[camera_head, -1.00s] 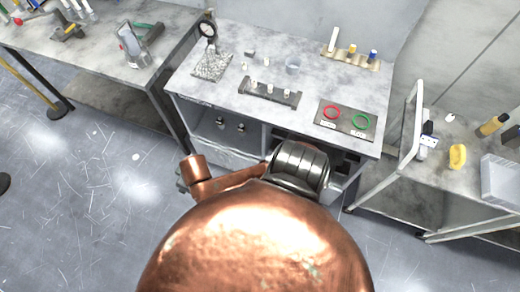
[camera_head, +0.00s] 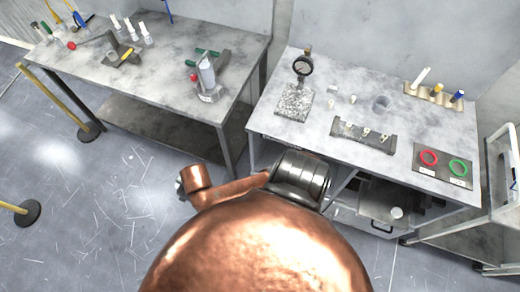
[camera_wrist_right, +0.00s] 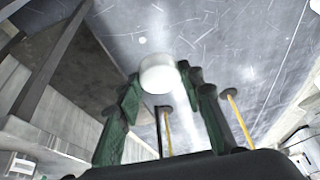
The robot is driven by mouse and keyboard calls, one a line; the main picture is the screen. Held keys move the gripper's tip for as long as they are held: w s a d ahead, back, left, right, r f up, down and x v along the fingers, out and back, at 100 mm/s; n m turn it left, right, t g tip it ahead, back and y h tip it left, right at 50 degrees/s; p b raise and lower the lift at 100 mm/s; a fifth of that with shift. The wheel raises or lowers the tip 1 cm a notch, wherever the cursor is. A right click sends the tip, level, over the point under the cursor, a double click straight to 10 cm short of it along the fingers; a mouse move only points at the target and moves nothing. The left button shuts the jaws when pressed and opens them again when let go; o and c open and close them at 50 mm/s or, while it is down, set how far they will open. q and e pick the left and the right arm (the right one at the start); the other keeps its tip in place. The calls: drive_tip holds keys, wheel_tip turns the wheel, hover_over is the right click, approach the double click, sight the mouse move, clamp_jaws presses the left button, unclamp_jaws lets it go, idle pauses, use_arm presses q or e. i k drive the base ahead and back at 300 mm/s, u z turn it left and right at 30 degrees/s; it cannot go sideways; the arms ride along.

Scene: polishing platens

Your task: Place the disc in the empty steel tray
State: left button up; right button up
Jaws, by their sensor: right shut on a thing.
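In the right wrist view, my right gripper (camera_wrist_right: 160,88) is shut on a white round disc (camera_wrist_right: 158,72), which sits between its green fingertips. The disc is held up in the air, with the grey floor behind it. My left gripper shows in neither view. I cannot make out a tray that is surely the empty steel tray in these frames.
The middle bench (camera_head: 350,100) bears a dial gauge on a stand (camera_head: 300,75), a dark slotted rack (camera_head: 363,135) and a dark panel (camera_head: 425,175) with red and green rings. A left bench (camera_head: 150,80) holds tools and bottles. A yellow barrier post (camera_head: 60,100) stands at left.

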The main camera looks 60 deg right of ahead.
sight(369, 210)
drive_tip(key=i, duration=1.3)
drive_tip(key=z, duration=3.85)
drive_tip(key=i, duration=1)
drive_tip(key=u, duration=0.05)
